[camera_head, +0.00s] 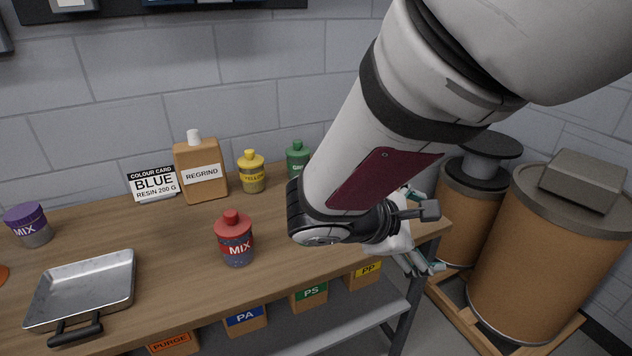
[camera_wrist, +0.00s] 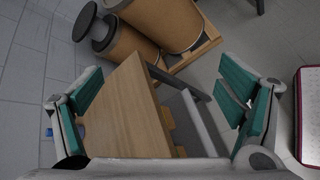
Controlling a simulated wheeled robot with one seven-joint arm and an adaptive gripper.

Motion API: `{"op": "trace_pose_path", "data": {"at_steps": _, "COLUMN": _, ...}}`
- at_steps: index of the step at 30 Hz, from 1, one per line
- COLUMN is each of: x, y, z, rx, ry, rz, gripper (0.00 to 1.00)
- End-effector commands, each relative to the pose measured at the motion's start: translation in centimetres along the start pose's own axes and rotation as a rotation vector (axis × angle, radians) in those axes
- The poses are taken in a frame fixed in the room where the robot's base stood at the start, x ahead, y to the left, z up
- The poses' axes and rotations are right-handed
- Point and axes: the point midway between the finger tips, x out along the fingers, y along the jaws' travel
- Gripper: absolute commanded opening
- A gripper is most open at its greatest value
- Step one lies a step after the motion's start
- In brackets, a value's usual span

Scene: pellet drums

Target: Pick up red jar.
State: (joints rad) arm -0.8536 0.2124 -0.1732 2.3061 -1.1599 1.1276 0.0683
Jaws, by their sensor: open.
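The red jar (camera_head: 235,240) has a red lid with a knob, a dark see-through body and a "MIX" label. It stands upright on the wooden bench (camera_head: 180,225) in the head view, left of my arm. My gripper (camera_head: 420,262) is at the bench's right end, partly hidden behind my arm. In the wrist view my gripper (camera_wrist: 165,108) has its teal-padded fingers wide apart with nothing between them. The wrist view looks down on the bench end (camera_wrist: 130,110) and the floor; the red jar does not show there.
A metal tray (camera_head: 85,290) and a purple-lidded jar (camera_head: 30,225) are at left. A colour card (camera_head: 153,184), regrind bottle (camera_head: 201,172), yellow jar (camera_head: 251,173) and green jar (camera_head: 297,160) line the back. Brown drums (camera_head: 540,250) stand right of the bench. Bench around the red jar is clear.

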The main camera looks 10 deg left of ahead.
Motion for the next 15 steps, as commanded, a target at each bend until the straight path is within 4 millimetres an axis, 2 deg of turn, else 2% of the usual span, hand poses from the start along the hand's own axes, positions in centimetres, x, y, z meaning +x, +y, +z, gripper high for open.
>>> {"op": "trace_pose_path", "data": {"at_steps": 1, "x": -0.1, "y": 0.7, "z": -3.4, "rx": -0.104, "ry": -0.011, "rz": 0.092, "gripper": 0.88}}
{"op": "trace_pose_path", "data": {"at_steps": 5, "x": -2.0, "y": 2.3, "z": -11.2, "rx": -0.342, "ry": -0.03, "rz": 0.355, "gripper": 0.88}}
{"op": "trace_pose_path", "data": {"at_steps": 6, "x": -2.9, "y": 2.4, "z": -13.8, "rx": -0.414, "ry": -0.032, "rz": 0.44, "gripper": 0.88}}
{"op": "trace_pose_path", "data": {"at_steps": 8, "x": -4.5, "y": 2.3, "z": -17.8, "rx": -0.516, "ry": -0.035, "rz": 0.573, "gripper": 0.88}}
{"op": "trace_pose_path", "data": {"at_steps": 9, "x": -5.6, "y": 1.9, "z": -20.4, "rx": -0.583, "ry": -0.036, "rz": 0.661, "gripper": 0.88}}
{"op": "trace_pose_path", "data": {"at_steps": 12, "x": -8.8, "y": 0.2, "z": -26.5, "rx": -0.733, "ry": -0.033, "rz": 0.875, "gripper": 0.88}}
{"op": "trace_pose_path", "data": {"at_steps": 15, "x": -11.7, "y": -2.2, "z": -31.4, "rx": -0.851, "ry": -0.029, "rz": 1.057, "gripper": 0.88}}
